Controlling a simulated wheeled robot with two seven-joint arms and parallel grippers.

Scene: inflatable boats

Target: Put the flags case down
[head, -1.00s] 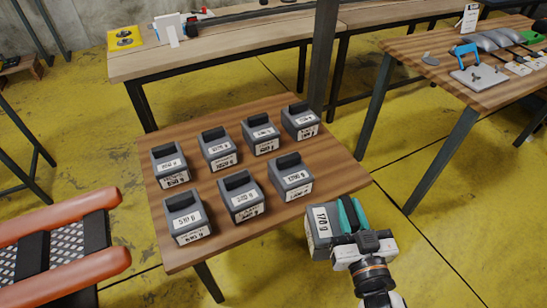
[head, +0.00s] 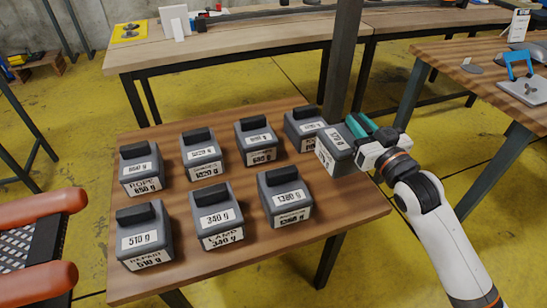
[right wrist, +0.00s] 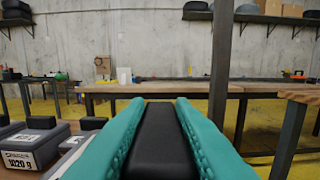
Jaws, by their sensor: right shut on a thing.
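My right gripper (head: 361,126), with teal fingers, is shut on the black handle of a grey case (head: 333,150). I take this as the flags case, though its name is not readable. It is at the right end of the small wooden table (head: 340,198), close beside the last case of the back row (head: 303,125). I cannot tell whether it touches the table. In the right wrist view the black handle (right wrist: 160,142) is between the teal fingers. My left gripper is not in view.
Several similar labelled cases stand in two rows on the table, among them the 1380 g case (head: 285,198) in the front row. Bare wood lies right of that case. A dark post (head: 343,60) rises behind the table. An orange-tubed boat (head: 40,290) is at the left.

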